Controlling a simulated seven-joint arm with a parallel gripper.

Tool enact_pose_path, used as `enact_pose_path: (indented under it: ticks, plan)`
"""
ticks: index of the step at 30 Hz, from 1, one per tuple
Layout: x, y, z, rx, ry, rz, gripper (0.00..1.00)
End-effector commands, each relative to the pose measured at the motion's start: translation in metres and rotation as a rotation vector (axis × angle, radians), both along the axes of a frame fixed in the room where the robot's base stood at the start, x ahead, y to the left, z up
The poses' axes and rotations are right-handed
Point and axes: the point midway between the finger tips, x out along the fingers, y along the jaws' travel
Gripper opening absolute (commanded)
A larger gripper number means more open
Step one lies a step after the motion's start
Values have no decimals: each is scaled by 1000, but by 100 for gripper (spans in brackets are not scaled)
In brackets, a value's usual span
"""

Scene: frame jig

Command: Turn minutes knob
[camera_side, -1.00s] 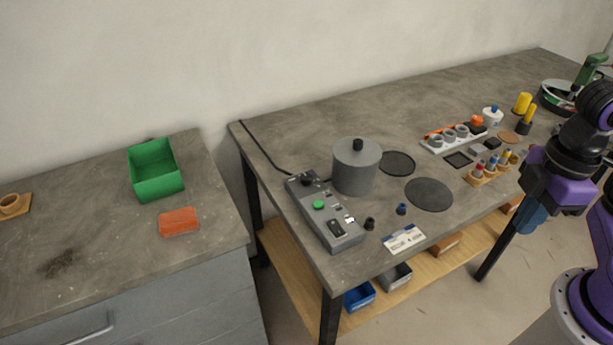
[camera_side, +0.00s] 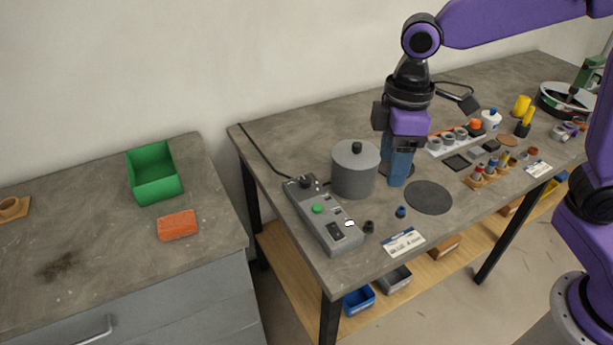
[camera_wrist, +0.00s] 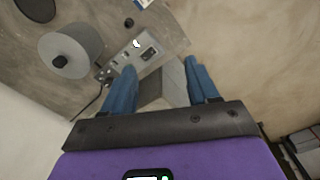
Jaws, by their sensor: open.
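A grey control box (camera_side: 325,217) lies near the table's left edge, with a dark knob (camera_side: 306,182) at its far end, a green button (camera_side: 317,208) and a black switch (camera_side: 335,230). I cannot read which knob is for minutes. The box also shows in the wrist view (camera_wrist: 138,50), partly hidden by a finger. My gripper (camera_side: 398,182) points down with its blue fingers right of the grey pot, apart from the box in the side view. In the wrist view my gripper (camera_wrist: 160,78) is open, its fingers spread and empty.
The lidded grey pot (camera_side: 353,172) stands close beside the box. Two small dark parts (camera_side: 369,227) (camera_side: 401,211), a label card (camera_side: 404,242) and a dark round mat (camera_side: 429,197) lie nearby. A cable (camera_side: 262,152) runs from the box. A green bin (camera_side: 154,175) stands on the left counter.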

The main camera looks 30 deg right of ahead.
Motion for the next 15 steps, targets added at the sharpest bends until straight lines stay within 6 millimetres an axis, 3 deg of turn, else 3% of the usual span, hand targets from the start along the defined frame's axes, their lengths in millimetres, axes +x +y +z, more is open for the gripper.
enact_pose_path:
  ticks: [6, 15]
  plan:
    - [75, 29, -3, -5, 3, -10, 59]
    - [166, 45, -18, -11, 9, -20, 59]
